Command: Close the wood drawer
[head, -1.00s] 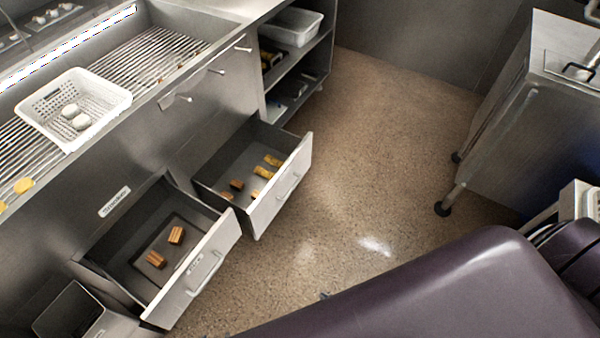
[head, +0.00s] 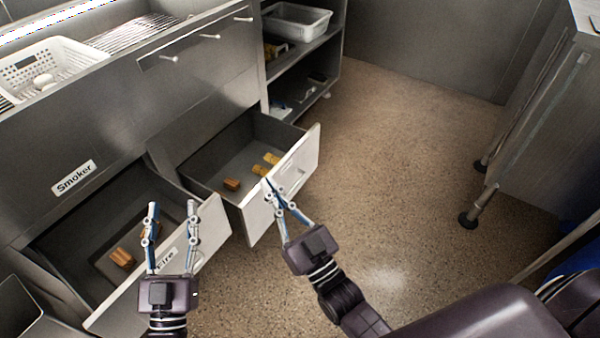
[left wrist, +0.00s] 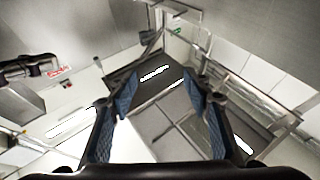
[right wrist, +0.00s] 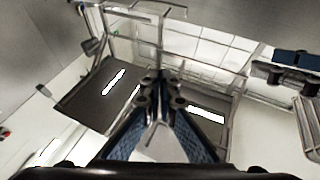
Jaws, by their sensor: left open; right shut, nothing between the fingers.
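Two drawers stand open under the steel smoker. The nearer drawer (head: 212,238) has a label ending in "ire" and holds brown wood blocks (head: 123,257). The farther drawer (head: 304,158) holds a brown block (head: 232,184) and yellow pieces (head: 271,158); no label on it can be read, and part of its front is behind my right gripper. My right gripper (head: 271,188) is shut and empty at that front, by the handle; whether it touches cannot be told. My left gripper (head: 172,208) is open and empty, over the nearer drawer in the head view. The wrist views show no drawer clearly.
A white perforated basket (head: 75,62) sits on the grill top. Another white basket (head: 318,22) stands on the open shelf at the back. The speckled floor (head: 400,160) between is clear.

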